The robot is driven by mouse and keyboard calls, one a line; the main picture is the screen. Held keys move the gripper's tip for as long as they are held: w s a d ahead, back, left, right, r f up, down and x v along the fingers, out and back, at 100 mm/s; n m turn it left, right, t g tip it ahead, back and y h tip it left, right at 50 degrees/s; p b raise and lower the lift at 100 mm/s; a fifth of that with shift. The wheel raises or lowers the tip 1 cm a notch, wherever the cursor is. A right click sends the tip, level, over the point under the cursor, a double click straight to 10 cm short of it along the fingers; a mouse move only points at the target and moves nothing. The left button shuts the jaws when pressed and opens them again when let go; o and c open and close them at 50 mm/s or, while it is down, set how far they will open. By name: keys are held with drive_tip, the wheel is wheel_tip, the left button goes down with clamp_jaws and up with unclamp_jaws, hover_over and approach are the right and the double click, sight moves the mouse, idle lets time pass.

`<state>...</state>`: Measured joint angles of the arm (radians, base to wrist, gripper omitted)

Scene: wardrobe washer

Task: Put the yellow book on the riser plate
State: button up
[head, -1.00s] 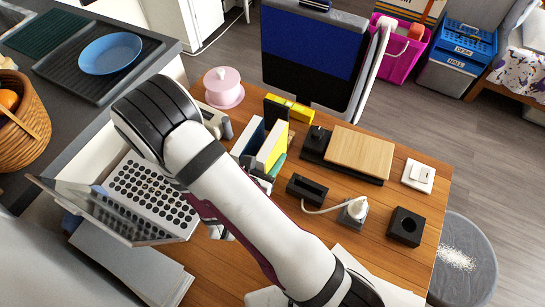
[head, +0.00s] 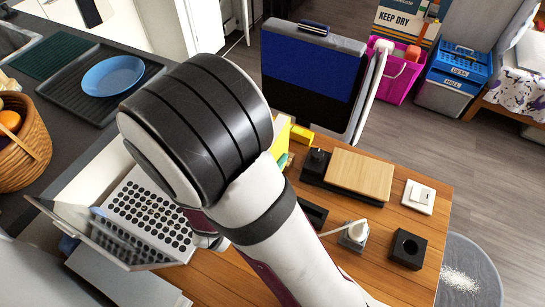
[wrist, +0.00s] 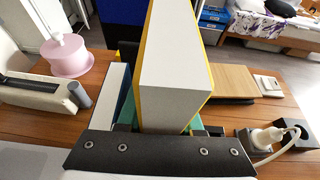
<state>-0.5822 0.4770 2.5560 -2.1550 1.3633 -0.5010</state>
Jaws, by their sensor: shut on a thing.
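The yellow book (wrist: 176,72) has a yellow cover and a pale page block. It stands upright and fills the middle of the wrist view. My gripper (wrist: 160,129) is shut on it, with the dark gripper body at the bottom of that view. In the head view, only a strip of the yellow book (head: 281,138) shows behind my arm, and my gripper is hidden there. The likely riser plate is a light wooden slab (head: 360,174) on a black base, to the right of the book; it also shows in the wrist view (wrist: 248,80).
A white and dark blue book (wrist: 114,90) stands left of the held book. A pink lidded pot (wrist: 70,56) and a grey device (wrist: 38,92) are further left. A white plug (head: 357,231), a black socket block (head: 407,248) and a white switch (head: 418,196) lie near the slab.

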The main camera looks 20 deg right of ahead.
clamp_jaws()
drive_tip(key=s+d+r+m+g+h, duration=0.15)
drive_tip(key=d+m+g, duration=0.25)
drive_tip(key=d, duration=0.8)
drive_tip(key=s+d+r+m+g+h, duration=0.1)
drive_tip(key=d+m+g+h, duration=0.25)
drive_tip(key=d, duration=0.75)
drive_tip(key=shift+m+g+y, duration=0.35)
drive_tip(key=shift+g+y, duration=0.05)
drive_tip(key=shift+g, duration=0.05)
drive_tip(key=f, duration=0.2)
drive_tip(key=d+f, duration=0.1)
drive_tip(key=f, duration=0.4)
drive_tip(key=shift+d+f, duration=0.1)
drive_tip(key=shift+d, duration=0.05)
drive_tip(key=shift+f, duration=0.15)
drive_tip(key=shift+f, duration=0.1)
